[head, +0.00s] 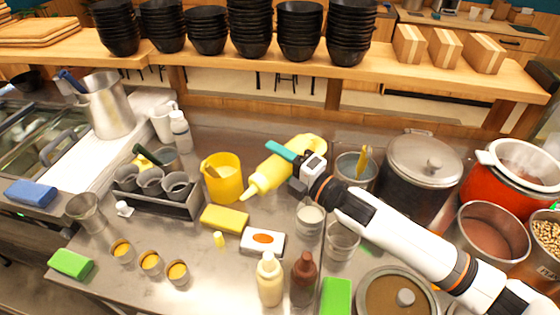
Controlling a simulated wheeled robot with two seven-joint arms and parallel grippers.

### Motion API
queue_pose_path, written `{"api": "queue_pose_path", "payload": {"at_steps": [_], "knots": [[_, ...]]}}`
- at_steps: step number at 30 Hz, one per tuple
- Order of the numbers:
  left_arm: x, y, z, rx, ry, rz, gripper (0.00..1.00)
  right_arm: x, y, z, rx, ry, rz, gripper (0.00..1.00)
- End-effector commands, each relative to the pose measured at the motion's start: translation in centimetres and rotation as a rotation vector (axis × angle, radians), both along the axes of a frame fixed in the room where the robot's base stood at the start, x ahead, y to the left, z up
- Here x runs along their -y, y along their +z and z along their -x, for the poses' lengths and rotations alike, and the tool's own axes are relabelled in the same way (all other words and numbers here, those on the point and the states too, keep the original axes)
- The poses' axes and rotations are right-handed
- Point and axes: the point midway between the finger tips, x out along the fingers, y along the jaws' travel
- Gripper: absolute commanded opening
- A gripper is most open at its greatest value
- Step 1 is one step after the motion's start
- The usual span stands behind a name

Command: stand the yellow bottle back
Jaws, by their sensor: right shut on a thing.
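The yellow bottle (265,178) is in the middle of the counter, steeply tilted, with its nozzle pointing down to the lower left and its base up to the right. My right gripper (291,158) reaches in from the lower right and is shut on the bottle's body; a teal finger shows across it. I cannot tell whether the bottle touches the counter. My left gripper is not in view.
A yellow cup (225,183) stands just left of the bottle's nozzle. A yellow sponge (224,218), a white box (262,243) and a metal cup (309,222) are in front. A cream bottle (270,283) and brown bottle (303,282) stand nearer. A dark pot (405,190) stands right.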

Motion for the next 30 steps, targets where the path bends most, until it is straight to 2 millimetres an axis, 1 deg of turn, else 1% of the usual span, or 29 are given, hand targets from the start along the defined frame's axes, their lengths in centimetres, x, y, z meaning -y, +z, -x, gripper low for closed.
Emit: {"api": "queue_pose_path", "payload": {"at_steps": [1,3,5,12,18,21,24,30], "knots": [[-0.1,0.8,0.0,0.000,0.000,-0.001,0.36,-0.1,0.7,0.1,-0.082,0.000,-0.076,0.45],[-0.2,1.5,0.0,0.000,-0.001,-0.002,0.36,-0.1,1.1,0.1,-0.205,0.000,-0.187,0.45],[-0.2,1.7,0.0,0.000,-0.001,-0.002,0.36,0.0,0.9,0.1,-0.311,-0.001,-0.279,0.45],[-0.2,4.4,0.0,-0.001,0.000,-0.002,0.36,-0.1,1.2,0.1,-0.714,-0.002,-0.641,0.45],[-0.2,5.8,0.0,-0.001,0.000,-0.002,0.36,0.0,1.0,0.0,-1.008,-0.002,-0.905,0.45],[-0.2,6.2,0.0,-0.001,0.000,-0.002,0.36,0.0,0.9,0.0,-1.113,-0.002,-0.998,0.45],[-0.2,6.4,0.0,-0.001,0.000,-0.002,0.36,0.0,0.8,0.0,-1.180,-0.001,-1.058,0.45],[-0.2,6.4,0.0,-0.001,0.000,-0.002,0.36,0.0,0.7,0.0,-1.221,-0.001,-1.095,0.45]]}}
